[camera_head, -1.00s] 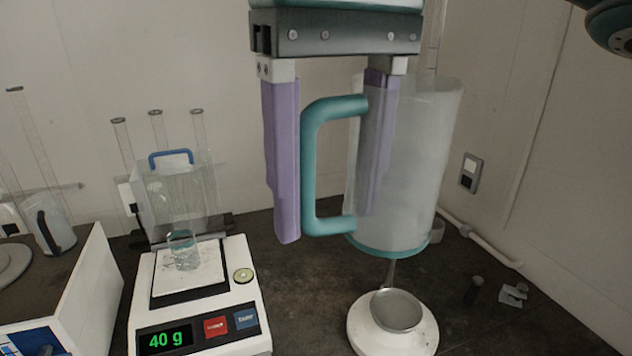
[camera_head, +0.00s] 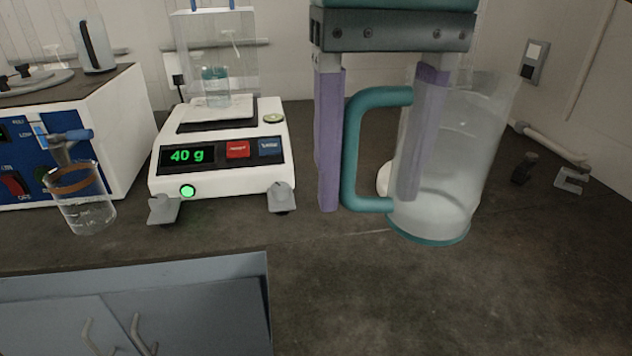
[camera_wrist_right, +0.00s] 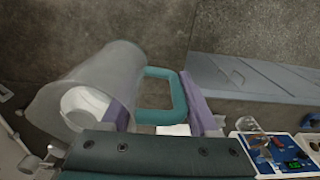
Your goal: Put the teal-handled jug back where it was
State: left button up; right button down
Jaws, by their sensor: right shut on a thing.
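The teal-handled jug (camera_head: 455,165) is a clear, tall jug with a teal foot ring and a teal handle (camera_head: 352,150). The right wrist view shows the jug (camera_wrist_right: 75,85) left of the handle, with the gripper (camera_wrist_right: 160,110) around the handle. My left gripper is not in view.
A balance (camera_head: 215,175) reading 40 g stands left of the jug, with a clear box on top. Further left are a beaker (camera_head: 88,215) and a white and blue machine (camera_head: 100,130). Small items (camera_head: 572,180) lie at the right. The counter in front of the jug is clear.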

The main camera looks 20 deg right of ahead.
notch_tip(320, 180, down, 15)
jog(key=b, duration=0.4)
jog(key=shift+f, duration=0.2)
notch_tip(320, 180, down, 3)
jog(key=shift+f+b, duration=0.2)
jog(key=shift+b, duration=0.45)
jog(key=shift+f, duration=0.35)
jog(key=shift+c, duration=0.7)
grip_release()
jog(key=shift+f, duration=0.1)
